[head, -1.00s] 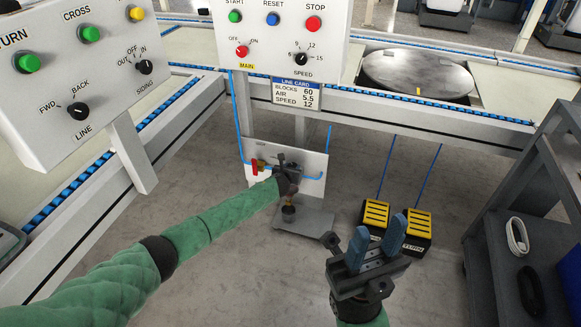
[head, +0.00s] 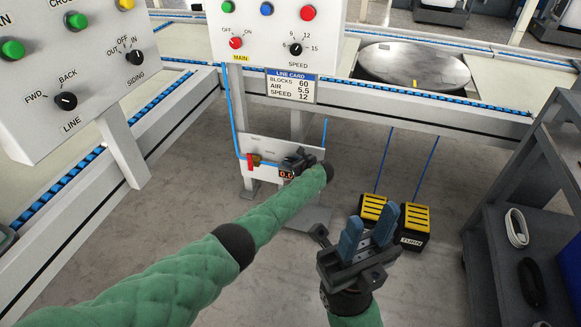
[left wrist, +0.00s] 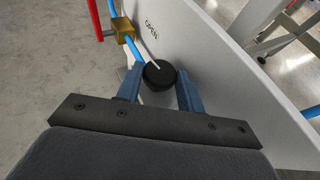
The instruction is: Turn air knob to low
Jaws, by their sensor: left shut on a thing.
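The air knob (left wrist: 158,73) is a round black knob with a pale pointer line, on a white panel (head: 250,148) under the conveyor. In the left wrist view it sits between the blue fingers of my left gripper (left wrist: 160,90), which is shut on it. In the head view my left gripper (head: 300,160) is at the panel and my forearm hides the knob. A small display (head: 286,175) beside it is partly covered and seems to read 0.0. A brass valve (left wrist: 123,30) with a red handle (head: 250,162) is on the blue hose. My right gripper (head: 369,230) is open and empty.
The line card (head: 291,86) reads BLOCKS 60, AIR 5.5, SPEED 12. A control box (head: 275,30) hangs above the panel, another (head: 65,75) at left. Yellow-topped pedals (head: 412,225) stand on the floor. A dark shelf cart (head: 520,200) is at right.

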